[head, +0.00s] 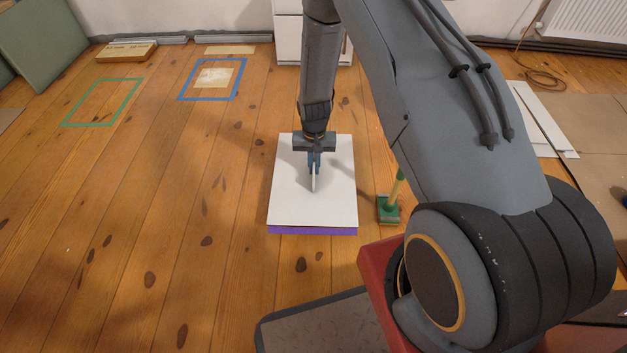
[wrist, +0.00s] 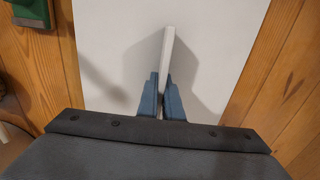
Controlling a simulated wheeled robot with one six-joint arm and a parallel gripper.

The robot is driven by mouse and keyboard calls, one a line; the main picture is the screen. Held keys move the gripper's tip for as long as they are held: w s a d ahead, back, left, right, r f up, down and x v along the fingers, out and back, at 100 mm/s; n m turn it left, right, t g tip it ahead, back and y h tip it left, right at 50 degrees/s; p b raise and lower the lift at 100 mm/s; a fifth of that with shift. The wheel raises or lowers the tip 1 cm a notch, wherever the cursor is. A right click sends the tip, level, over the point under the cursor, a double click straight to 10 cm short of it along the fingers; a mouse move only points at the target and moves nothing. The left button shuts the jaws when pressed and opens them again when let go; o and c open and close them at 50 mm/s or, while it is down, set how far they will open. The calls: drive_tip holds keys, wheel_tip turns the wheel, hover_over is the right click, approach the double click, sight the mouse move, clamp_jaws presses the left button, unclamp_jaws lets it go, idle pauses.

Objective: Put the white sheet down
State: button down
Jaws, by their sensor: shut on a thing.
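The white sheet (head: 335,200) is a flat white rectangle in the middle of the head view, and it fills much of the wrist view (wrist: 110,40). A thin white upright fin (wrist: 168,50) stands out from the middle of its face. My gripper (head: 314,168) is over the middle of the sheet. Its blue fingers (wrist: 163,92) are shut on this fin. A purple strip (head: 312,230) shows along the sheet's near edge; the rest of it is hidden under the sheet. I cannot tell whether the sheet hangs above the purple piece or rests on it.
A green-based brush or tool (head: 389,209) stands close right of the sheet. Green (head: 104,101) and blue (head: 212,79) outlines lie on the floor at the back left; the blue one holds a tan piece (head: 215,77). White boards (head: 540,115) lie at right. The left floor is clear.

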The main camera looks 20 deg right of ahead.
drive_tip(key=shift+f+b, duration=1.25)
drive_tip(key=shift+f, duration=1.55)
drive_tip(key=shift+f, duration=0.15)
drive_tip(key=c, duration=1.9)
unclamp_jaws()
